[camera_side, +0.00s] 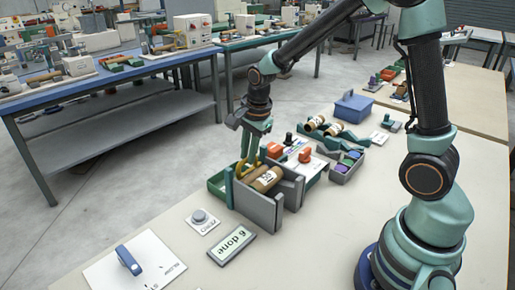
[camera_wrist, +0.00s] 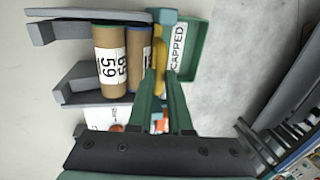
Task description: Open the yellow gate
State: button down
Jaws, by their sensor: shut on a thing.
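The yellow gate (camera_wrist: 160,57) stands at the end of a grey rack, beside the cardboard tubes. In the side view the yellow gate (camera_side: 243,167) is a small curved piece under my fingers. My gripper (camera_wrist: 161,88) points down at it, and its two green fingers are shut on its near part. In the side view my gripper (camera_side: 252,150) is low over the rack's left end. The fingers hide part of the gate.
Two cardboard tubes (camera_wrist: 112,55) with number labels lie in the grey rack (camera_side: 258,207). A green tray (camera_wrist: 195,50) marked "CAPPED" is beyond the gate. A "6 done" sign (camera_side: 231,245), a grey button (camera_side: 200,217) and a blue-handled plate (camera_side: 130,262) are in front.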

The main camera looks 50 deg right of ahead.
notch_tip(320, 180, up, 5)
jog(key=shift+f, duration=0.1)
dwell(0.5)
jog(key=c, duration=0.8)
grip_release()
jog(key=shift+c, duration=0.2)
notch_tip(320, 180, up, 12)
jog(key=s, duration=0.2)
jog(key=shift+s, duration=0.2)
